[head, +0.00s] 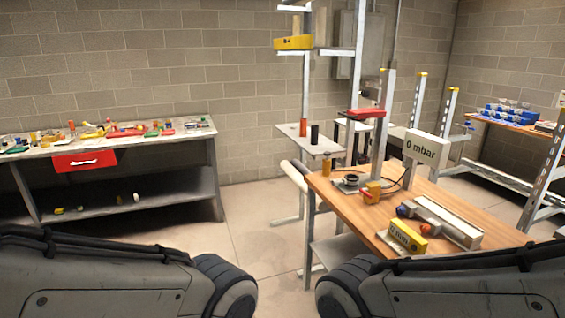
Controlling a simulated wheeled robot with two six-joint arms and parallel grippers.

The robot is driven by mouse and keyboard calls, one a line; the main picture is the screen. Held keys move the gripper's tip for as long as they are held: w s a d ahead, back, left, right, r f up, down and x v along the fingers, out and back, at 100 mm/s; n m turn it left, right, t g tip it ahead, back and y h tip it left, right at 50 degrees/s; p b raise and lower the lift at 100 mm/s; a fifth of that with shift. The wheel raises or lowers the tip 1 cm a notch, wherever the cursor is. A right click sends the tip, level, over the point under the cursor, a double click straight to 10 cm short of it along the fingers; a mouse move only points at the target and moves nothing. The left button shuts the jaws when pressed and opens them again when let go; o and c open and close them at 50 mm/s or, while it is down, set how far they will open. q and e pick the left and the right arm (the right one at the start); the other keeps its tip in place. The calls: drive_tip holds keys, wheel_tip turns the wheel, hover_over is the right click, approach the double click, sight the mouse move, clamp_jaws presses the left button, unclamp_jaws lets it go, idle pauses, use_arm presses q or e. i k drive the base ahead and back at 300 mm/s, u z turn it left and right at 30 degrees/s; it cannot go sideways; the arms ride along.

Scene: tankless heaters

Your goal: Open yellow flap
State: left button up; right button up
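No part is clearly recognizable as a yellow flap. A yellow box-like piece (407,238) with dark lettering lies at the near edge of the wooden workbench (462,217). Another yellow piece (293,43) sits high on the metal rack at the back. I cannot tell whether either one is the flap, or whether it is open or shut. Links of both my arms show along the bottom, one at the left and one at the right. Both grippers are out of view.
The workbench also holds a display reading "0 mbar" (427,149), a grey metal profile (448,222) and a yellow-orange cup (371,192). A cluttered bench with a red drawer (85,161) stands left. Blue bins (508,115) are at right. Floor (262,235) between the benches is clear.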

sight(305, 41)
drive_tip(key=u, duration=0.25)
drive_tip(key=i, duration=1.95)
drive_tip(key=u, duration=0.3)
drive_tip(key=i, duration=1.9)
